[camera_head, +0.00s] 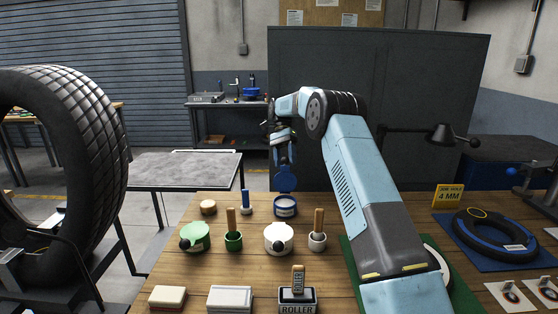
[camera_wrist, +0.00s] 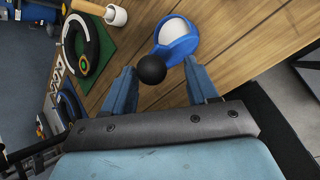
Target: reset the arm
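A blue tin (camera_head: 286,206) with a pale inside stands near the far edge of the wooden table. Its round blue lid (camera_head: 287,180) stands raised behind it. In the wrist view the tin's pale inside (camera_wrist: 174,32) shows past the lid, and the lid's black knob (camera_wrist: 152,70) points towards me. My gripper (camera_head: 284,152) is behind the lid. In the wrist view my gripper (camera_wrist: 161,64) has its two fingers apart on either side of the knob, with a gap at the right finger.
A green tin (camera_head: 198,236) and a white tin (camera_head: 279,237) are closed, beside wooden-handled tools in cups. A roller block (camera_head: 297,298) and a white box (camera_head: 230,298) lie nearer. A large tyre (camera_head: 95,145) stands at left.

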